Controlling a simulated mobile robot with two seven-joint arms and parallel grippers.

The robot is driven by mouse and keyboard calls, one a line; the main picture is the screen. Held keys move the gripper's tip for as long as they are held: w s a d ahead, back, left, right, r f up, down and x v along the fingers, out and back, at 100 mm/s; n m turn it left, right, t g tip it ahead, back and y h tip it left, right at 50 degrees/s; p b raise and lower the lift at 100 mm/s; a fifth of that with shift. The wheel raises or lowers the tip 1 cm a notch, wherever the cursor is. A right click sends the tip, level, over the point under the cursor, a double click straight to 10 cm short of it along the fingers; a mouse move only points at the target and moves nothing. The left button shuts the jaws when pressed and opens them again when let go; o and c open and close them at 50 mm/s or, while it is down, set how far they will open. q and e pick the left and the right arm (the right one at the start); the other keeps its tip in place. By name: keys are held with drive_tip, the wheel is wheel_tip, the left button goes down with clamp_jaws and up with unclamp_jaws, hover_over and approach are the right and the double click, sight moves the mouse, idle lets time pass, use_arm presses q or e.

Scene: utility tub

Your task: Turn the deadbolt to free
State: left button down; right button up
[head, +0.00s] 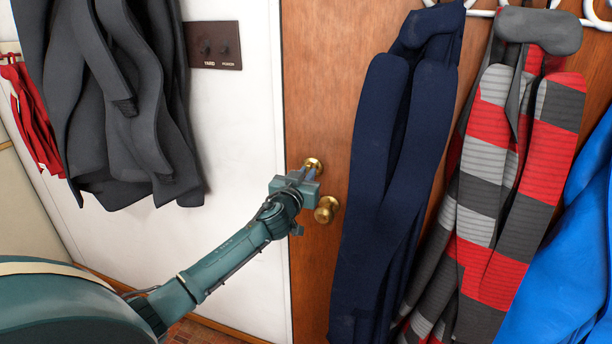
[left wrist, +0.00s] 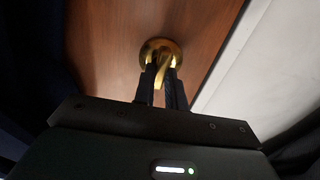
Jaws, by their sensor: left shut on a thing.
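The brass deadbolt (head: 314,163) is on the brown wooden door (head: 315,100), near the door's left edge. A round brass knob (head: 327,209) sits below it. My left gripper (head: 311,174) is at the deadbolt, coming from the lower left, and partly covers it. In the left wrist view the deadbolt's round plate (left wrist: 160,48) shows, with its brass thumb-turn (left wrist: 167,72) between my two dark fingers (left wrist: 166,78). The left gripper is shut on the thumb-turn. The thumb-turn looks slightly tilted in that view. My right gripper is not in view.
A navy garment (head: 385,180) and a grey-red striped one (head: 510,190) hang from white hooks (head: 480,12) right of the knob. Blue cloth (head: 570,260) hangs at far right.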

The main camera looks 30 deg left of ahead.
use_arm(q)
drive_tip(key=shift+m, duration=0.3)
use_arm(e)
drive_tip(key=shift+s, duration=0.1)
use_arm(q)
drive_tip(key=m, duration=0.5)
drive_tip(key=m+p, duration=0.1)
drive_tip(key=m, duration=0.5)
drive_tip(key=m+p, duration=0.1)
drive_tip(key=m, duration=0.5)
drive_tip(key=shift+d+f, duration=0.2)
drive_tip(key=shift+d, duration=0.05)
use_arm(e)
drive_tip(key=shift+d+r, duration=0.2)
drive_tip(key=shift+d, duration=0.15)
use_arm(q)
drive_tip(key=shift+m, duration=0.3)
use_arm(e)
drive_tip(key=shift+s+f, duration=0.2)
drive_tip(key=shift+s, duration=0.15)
use_arm(q)
drive_tip(key=c, duration=1.4)
unclamp_jaws()
drive_tip(key=shift+c, duration=0.2)
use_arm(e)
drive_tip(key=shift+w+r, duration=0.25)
